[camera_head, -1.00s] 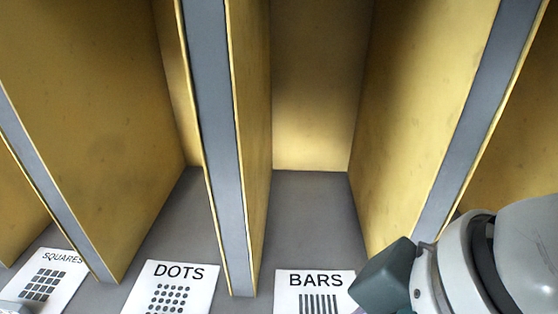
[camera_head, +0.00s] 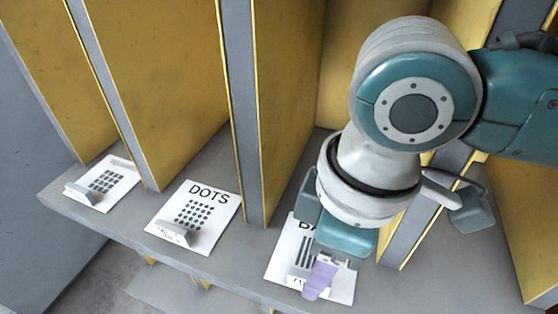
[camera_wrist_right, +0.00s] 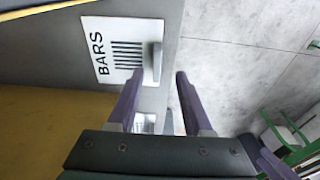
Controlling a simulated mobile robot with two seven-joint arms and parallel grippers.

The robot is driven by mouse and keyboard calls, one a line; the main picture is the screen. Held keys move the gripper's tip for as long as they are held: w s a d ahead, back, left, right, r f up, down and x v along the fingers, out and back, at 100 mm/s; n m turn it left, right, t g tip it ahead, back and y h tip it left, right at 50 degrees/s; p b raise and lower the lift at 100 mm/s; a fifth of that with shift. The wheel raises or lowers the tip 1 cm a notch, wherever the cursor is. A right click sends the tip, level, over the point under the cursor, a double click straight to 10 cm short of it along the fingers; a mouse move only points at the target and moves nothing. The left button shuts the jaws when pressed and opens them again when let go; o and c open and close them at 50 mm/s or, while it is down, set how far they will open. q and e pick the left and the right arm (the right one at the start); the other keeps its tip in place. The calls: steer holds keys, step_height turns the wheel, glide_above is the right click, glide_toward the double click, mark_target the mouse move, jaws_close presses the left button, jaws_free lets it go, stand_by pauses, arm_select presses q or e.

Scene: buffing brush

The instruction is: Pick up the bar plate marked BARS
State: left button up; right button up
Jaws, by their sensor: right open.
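The bar plate (camera_head: 283,250) is a white card marked BARS with a row of dark bars and a grey upright handle at its front end. It lies flat on the grey shelf, partly hidden by my right arm in the head view. The right wrist view shows the plate (camera_wrist_right: 108,62) and its handle (camera_wrist_right: 157,62) clearly. My right gripper (camera_head: 319,280) has purple fingers and is over the plate's front end. In the wrist view the open right gripper (camera_wrist_right: 160,76) has its fingertips either side of the handle's line; contact cannot be told. My left gripper is not in view.
A DOTS plate (camera_head: 195,215) and a squares plate (camera_head: 103,182), each with a grey handle, lie to the left on the shelf (camera_head: 130,212). Yellow upright dividers with grey edges (camera_head: 243,120) stand behind the plates. Free floor lies beyond the shelf's front edge.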

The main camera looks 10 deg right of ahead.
mark_target(291, 264)
steer(key=f, duration=0.4)
steer(key=shift+w+a+f, duration=0.2)
steer(key=shift+w+f, duration=0.1)
steer(key=shift+w, duration=0.1)
jaws_close()
